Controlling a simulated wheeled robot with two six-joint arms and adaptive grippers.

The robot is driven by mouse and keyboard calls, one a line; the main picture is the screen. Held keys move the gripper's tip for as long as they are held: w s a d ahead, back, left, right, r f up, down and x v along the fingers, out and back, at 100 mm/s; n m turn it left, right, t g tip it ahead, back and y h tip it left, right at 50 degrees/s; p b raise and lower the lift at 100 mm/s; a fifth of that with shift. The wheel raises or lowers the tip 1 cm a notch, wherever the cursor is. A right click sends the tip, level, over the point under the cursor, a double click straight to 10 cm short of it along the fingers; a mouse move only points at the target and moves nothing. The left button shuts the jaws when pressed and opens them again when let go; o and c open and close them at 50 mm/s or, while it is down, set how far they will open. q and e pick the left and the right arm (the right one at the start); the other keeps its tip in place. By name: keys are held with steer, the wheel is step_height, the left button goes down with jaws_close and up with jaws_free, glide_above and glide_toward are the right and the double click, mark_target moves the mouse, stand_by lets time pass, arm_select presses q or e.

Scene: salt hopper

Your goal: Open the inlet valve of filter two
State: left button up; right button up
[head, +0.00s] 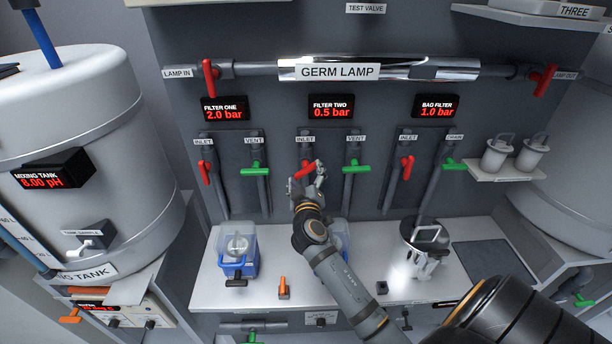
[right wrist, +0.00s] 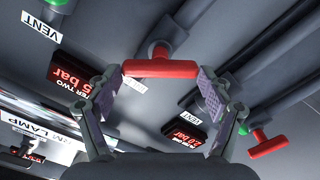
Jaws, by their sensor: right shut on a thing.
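The red inlet handle of filter two (head: 304,171) sits on its pipe below the "FILTER TWO" display (head: 331,106), which reads 0.5 bar. The handle lies slanted across the pipe. My right gripper (head: 318,178) is at this handle, shut on it. In the right wrist view the red handle (right wrist: 160,68) spans between the two fingertips of the gripper (right wrist: 161,82), with an end against each finger pad. My left gripper is not in view.
The green vent handle of filter two (head: 355,169) is just right. Filter one's red inlet handle (head: 205,173) and green vent handle (head: 255,169) are left; the bag filter's red inlet handle (head: 407,167) is right. A blue-framed housing (head: 238,252) stands on the white counter below.

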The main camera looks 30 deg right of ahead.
steer(key=n, duration=0.4)
steer(key=shift+n+p, duration=0.4)
steer(key=n+p, duration=0.1)
steer(key=n, duration=0.4)
steer(key=shift+f+n+p, duration=0.1)
steer(key=shift+n+p, duration=0.2)
steer(key=shift+p, duration=0.05)
steer(key=o, duration=1.1)
steer(key=shift+w, duration=0.1)
steer(key=shift+s+a+f, duration=0.15)
steer(key=shift+s+a, duration=0.05)
steer(key=shift+s, duration=0.05)
steer(key=v, duration=0.7)
